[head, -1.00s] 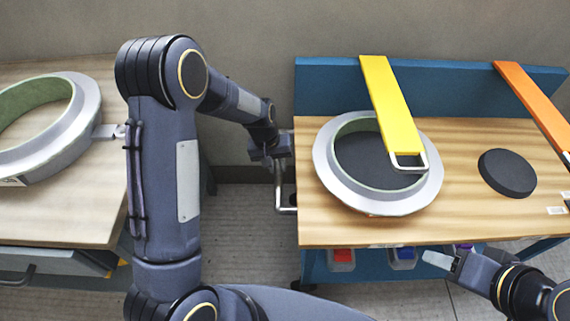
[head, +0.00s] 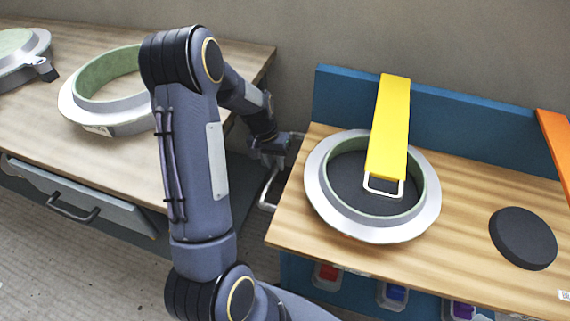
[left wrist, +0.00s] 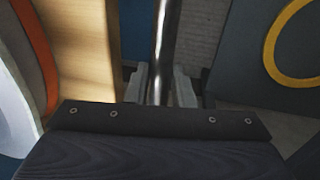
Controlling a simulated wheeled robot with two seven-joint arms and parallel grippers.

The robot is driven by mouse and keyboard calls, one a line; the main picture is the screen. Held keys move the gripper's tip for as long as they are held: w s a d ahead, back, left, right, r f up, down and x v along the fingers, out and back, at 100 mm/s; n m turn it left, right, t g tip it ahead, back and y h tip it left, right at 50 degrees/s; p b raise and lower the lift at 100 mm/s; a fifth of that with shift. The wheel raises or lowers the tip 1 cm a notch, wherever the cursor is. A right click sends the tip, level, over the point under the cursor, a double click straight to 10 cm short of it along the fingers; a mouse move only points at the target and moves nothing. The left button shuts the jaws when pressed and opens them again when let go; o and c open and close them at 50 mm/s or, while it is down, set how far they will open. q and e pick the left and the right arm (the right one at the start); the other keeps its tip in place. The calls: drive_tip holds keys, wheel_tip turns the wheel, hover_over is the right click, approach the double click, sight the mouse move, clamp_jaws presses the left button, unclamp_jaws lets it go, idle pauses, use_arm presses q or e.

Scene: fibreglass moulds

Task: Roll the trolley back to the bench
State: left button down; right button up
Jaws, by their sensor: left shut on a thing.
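The trolley (head: 288,222) has a wooden top, a blue back panel and blue sides, and stands right of centre in the head view. Its metal handle (head: 268,190) sticks out at its left end. My left gripper (head: 275,153) is shut on that handle, and the left wrist view shows the shiny bar (left wrist: 166,45) between the two fingers (left wrist: 160,88). The bench (head: 95,170), with a wooden top and a grey drawer, stands at the left, partly hidden by my left arm. A floor gap lies between bench and trolley. My right gripper is out of view.
On the trolley lie a grey ring mould (head: 335,225), a yellow bar (head: 392,120), an orange bar (head: 556,150) and a black disc (head: 523,238). Coloured bins (head: 327,277) sit below its top. Another ring mould (head: 75,115) and a clamped part (head: 25,68) are on the bench.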

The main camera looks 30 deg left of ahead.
use_arm(q)
drive_tip(key=shift+a, duration=0.3)
drive_tip(key=c, duration=1.3)
unclamp_jaws()
drive_tip(key=shift+s+a, duration=0.1)
drive_tip(key=shift+o, duration=0.2)
drive_tip(key=shift+r, duration=0.15)
wheel_tip(320, 180, up, 7)
drive_tip(key=a+p, duration=0.1)
drive_tip(key=shift+s+a+r+p, duration=0.15)
drive_tip(key=shift+s+r+p, duration=0.05)
drive_tip(key=shift+p, duration=0.1)
